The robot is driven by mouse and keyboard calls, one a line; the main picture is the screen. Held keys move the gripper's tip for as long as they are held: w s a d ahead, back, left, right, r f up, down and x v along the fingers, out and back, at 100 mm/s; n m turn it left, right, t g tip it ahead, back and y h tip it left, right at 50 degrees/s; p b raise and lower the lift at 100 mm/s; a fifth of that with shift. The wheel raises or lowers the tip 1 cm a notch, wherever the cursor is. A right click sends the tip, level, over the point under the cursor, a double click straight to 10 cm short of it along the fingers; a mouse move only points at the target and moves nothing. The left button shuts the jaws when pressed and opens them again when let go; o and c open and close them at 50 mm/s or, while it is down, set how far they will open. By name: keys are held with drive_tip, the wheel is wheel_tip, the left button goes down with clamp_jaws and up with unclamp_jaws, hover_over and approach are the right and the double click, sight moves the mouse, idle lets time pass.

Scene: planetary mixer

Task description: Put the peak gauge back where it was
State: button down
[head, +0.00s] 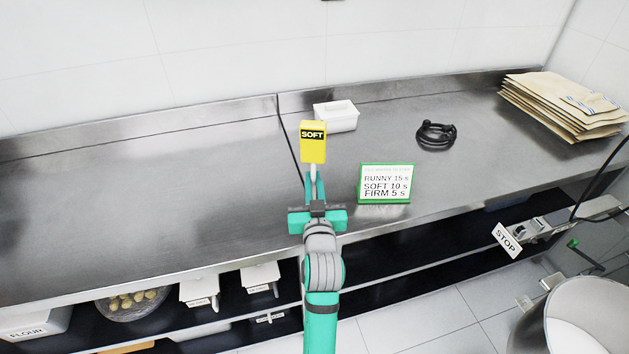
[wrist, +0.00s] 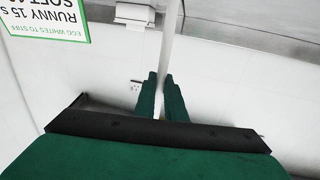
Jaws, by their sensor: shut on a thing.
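The peak gauge appears to be the yellow block marked SOFT (head: 313,147) on a thin pale stem. My gripper (head: 313,186) is shut on the stem below the yellow block, and the block stands above the fingers. In the wrist view the pale stem (wrist: 168,40) runs up between my green fingertips (wrist: 162,82).
A green-framed timing sign (head: 387,183) stands at the counter's front edge, right of my gripper. Behind are a white tub (head: 337,116), a black coiled item (head: 436,134) and stacked paper bags (head: 562,105). The steel counter (head: 140,200) is clear on the left. A STOP tag (head: 507,239) hangs at right.

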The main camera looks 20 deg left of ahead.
drive_tip(key=shift+w, duration=0.1)
drive_tip(key=shift+a+f, duration=0.15)
drive_tip(key=c, duration=1.8)
unclamp_jaws()
drive_tip(key=shift+s, duration=0.2)
